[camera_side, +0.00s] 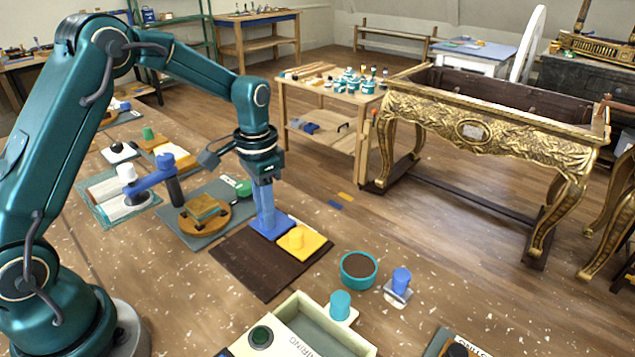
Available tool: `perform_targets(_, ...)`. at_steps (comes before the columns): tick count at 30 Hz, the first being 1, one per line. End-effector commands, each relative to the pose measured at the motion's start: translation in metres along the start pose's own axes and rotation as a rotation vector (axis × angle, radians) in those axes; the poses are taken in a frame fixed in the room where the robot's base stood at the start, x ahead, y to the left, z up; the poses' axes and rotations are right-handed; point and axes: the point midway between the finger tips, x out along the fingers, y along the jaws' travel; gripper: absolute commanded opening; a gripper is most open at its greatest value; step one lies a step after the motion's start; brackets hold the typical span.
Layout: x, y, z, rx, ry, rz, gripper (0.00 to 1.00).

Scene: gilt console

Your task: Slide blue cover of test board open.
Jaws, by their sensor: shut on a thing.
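The test board (262,268) is a flat dark brown panel on the bench. Its blue cover (283,222) is a flat blue plate at the board's far edge. My gripper (266,222) points straight down over this cover, with bluish fingers. It is shut on the blue cover, seemingly at a knob that the fingers hide. A yellow cover (318,243) with a yellow knob lies just right of the blue one, close beside it. The near part of the board is bare.
Left of the board, a grey mat (190,240) carries a round wooden piece. A teal bowl (358,270) and a blue-knobbed block (399,284) stand to the right. A pale green tray (300,305) is in front. A gilt console (490,128) stands beyond the bench.

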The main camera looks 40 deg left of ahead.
Motion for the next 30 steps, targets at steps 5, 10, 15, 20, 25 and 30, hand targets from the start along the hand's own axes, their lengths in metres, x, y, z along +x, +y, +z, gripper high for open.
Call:
perform_targets(5, -0.002, 0.005, 0.016, -0.002, 0.005, 0.001, 0.00)
perform_targets(10, -0.003, 0.010, 0.037, -0.003, 0.006, 0.000, 0.00)
perform_targets(15, -0.002, 0.016, 0.059, -0.003, 0.006, -0.001, 0.00)
perform_targets(20, -0.002, 0.020, 0.076, -0.003, 0.006, -0.001, 0.00)
perform_targets(25, -0.002, 0.022, 0.082, -0.003, 0.006, -0.002, 0.00)
perform_targets(30, -0.001, 0.022, 0.084, -0.001, 0.001, 0.000, 0.00)
